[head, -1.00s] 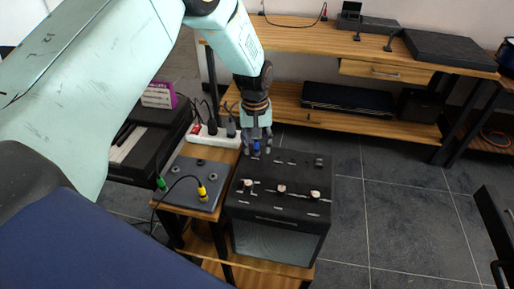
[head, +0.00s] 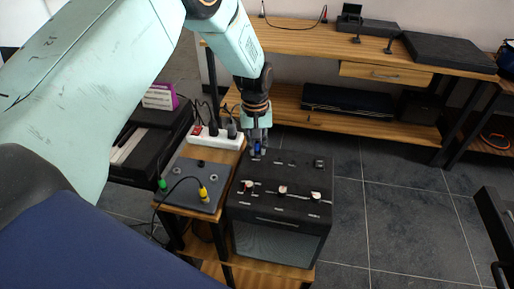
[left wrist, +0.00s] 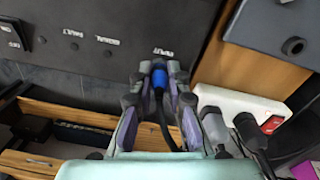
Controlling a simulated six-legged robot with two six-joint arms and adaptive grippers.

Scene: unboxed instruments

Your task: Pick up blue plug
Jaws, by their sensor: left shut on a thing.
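The blue plug (left wrist: 159,76) is between the fingers of my left gripper (left wrist: 159,72) in the left wrist view, with a dark cable trailing from it. The gripper is shut on it. The plug is at the "INPUT" label on the top of a black amplifier box (left wrist: 95,52); I cannot tell whether it sits in a socket there. In the head view the left gripper (head: 257,148) points down at the back edge of the amplifier (head: 285,222), and the blue plug (head: 257,149) shows between its fingertips. My right gripper is not clearly in view.
A grey box (head: 190,184) with a green plug (head: 162,184) and a yellow plug (head: 203,192) stands left of the amplifier. A white power strip (head: 215,138) lies behind it. A keyboard (head: 135,143) is further left. A wooden bench (head: 320,39) stands at the back.

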